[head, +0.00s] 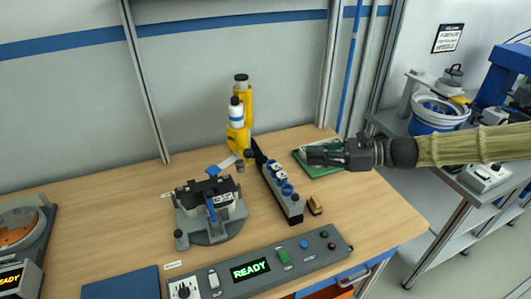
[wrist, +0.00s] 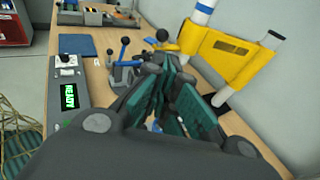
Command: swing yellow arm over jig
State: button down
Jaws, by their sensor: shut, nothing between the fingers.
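The yellow arm (head: 240,108) stands upright on a post at the back of the bench, with a white and blue bottle-like part (head: 236,113) on it. It looks large at the upper right of the wrist view (wrist: 225,55). The jig (head: 209,207) is a grey fixture on a round base, with a blue-handled lever, in front and left of the yellow arm. Part of the jig shows in the wrist view (wrist: 122,72). My gripper (head: 312,155) is shut and empty, above the bench to the right of the yellow arm and apart from it. My fingers hide part of the bench.
A dark rack with blue and white parts (head: 280,190) stands between the jig and my gripper's side. A green board (head: 318,165) lies below my gripper. A control panel (head: 265,264) reading READY runs along the front. A blue mat (head: 122,284) lies front left.

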jog(key=x, duration=0.4)
jog(key=p, duration=0.4)
send_near(250, 159)
jog(key=shift+x, duration=2.9)
jog(key=shift+w+r, duration=0.1)
jog(key=shift+a, duration=0.3)
jog(key=a+b, duration=0.7)
jog(key=shift+s+a, duration=0.3)
jog(key=shift+d+r, duration=0.1)
jog(key=shift+r, duration=0.3)
